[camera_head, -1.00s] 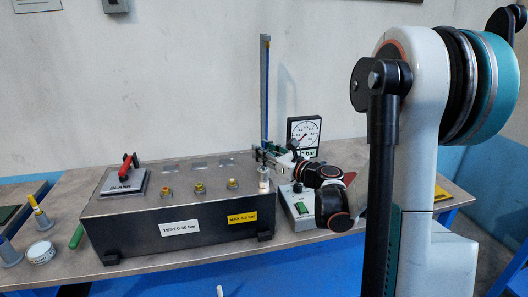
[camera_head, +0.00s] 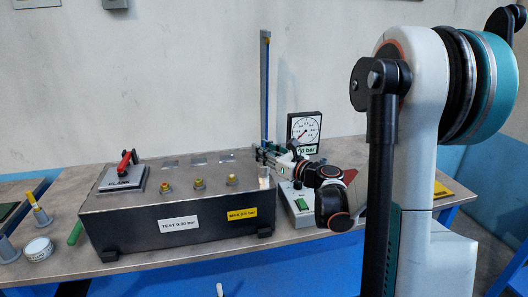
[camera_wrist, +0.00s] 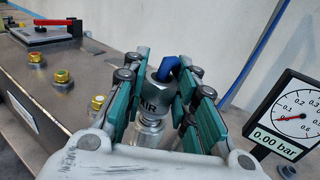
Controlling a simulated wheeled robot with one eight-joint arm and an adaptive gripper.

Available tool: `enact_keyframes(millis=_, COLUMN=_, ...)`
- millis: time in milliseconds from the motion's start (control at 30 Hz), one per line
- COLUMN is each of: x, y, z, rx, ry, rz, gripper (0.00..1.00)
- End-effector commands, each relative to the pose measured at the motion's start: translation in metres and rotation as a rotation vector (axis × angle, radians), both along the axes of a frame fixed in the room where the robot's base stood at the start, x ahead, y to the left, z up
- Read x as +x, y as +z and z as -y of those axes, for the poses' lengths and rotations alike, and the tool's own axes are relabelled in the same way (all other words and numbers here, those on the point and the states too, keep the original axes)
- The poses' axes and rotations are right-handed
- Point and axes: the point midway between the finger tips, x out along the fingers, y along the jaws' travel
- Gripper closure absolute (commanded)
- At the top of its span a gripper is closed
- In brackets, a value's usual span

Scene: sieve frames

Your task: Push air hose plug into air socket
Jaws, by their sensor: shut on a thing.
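The air hose plug (camera_wrist: 161,94) is a grey metal cylinder marked AIR, with a blue hose bending out of its top. It stands upright between the teal pads of my gripper (camera_wrist: 160,104) in the wrist view. My gripper is shut on it. A pale, shiny cylinder (camera_wrist: 149,132), seemingly the air socket, shows directly below the plug. My gripper blocks part of it, and I cannot tell how deep the plug sits. In the head view my gripper (camera_head: 263,156) is over the pale cylinder (camera_head: 264,176) at the right end of the dark metal box (camera_head: 130,225).
Several brass fittings (camera_head: 198,184) line the box top, left of my gripper. A plate with a red-handled clamp (camera_head: 128,158) is farther left. A pressure gauge (camera_wrist: 297,115) reading 0.00 bar stands to the right. A blue upright (camera_head: 265,90) rises behind.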

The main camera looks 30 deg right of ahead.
Motion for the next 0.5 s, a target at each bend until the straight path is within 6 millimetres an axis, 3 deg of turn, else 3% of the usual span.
enact_keyframes(millis=500, x=0.000, y=-0.014, z=0.000, rx=0.000, ry=0.000, rz=0.000, gripper=1.00)
